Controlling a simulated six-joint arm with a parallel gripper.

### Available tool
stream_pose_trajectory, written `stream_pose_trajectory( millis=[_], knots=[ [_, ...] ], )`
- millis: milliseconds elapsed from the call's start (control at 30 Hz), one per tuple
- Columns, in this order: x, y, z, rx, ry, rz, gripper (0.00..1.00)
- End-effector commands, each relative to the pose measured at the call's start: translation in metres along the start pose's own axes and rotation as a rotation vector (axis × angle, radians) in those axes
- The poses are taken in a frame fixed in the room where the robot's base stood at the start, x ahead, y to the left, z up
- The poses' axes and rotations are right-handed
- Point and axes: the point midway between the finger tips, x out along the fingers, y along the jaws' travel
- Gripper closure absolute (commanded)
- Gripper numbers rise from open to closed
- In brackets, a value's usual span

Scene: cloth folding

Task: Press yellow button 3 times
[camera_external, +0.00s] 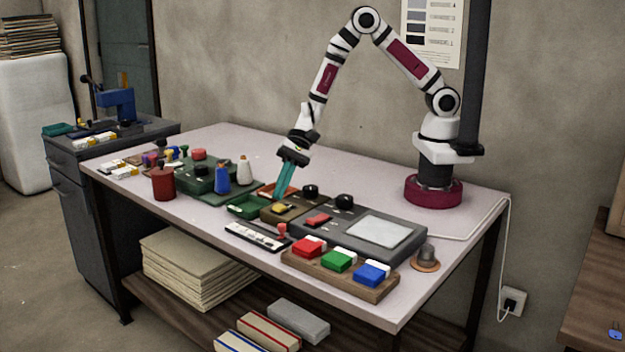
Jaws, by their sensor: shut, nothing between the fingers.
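A yellow button (281,209) sits on a small brown box (268,216) near the middle of the table (338,170). My gripper (279,197) is shut and empty, with its teal fingers pointing down just above or at the yellow button. I cannot tell whether the fingertips touch the button. The lower fingers stand close behind its left side in the picture.
Right of the yellow button are a red button (317,220) and a grey device with a pale panel (378,231). A black knob (311,191) stands behind. Green tray (247,206) and blue bottle (222,179) are left. Red, green and blue blocks line the front.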

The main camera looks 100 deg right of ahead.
Motion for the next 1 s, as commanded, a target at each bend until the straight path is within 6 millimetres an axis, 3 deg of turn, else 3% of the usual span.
stream_pose_trajectory(
  millis=[1000],
  knots=[
    [0.0059,0.0042,-0.0046,0.0,0.0,0.0,1.0]
  ],
)
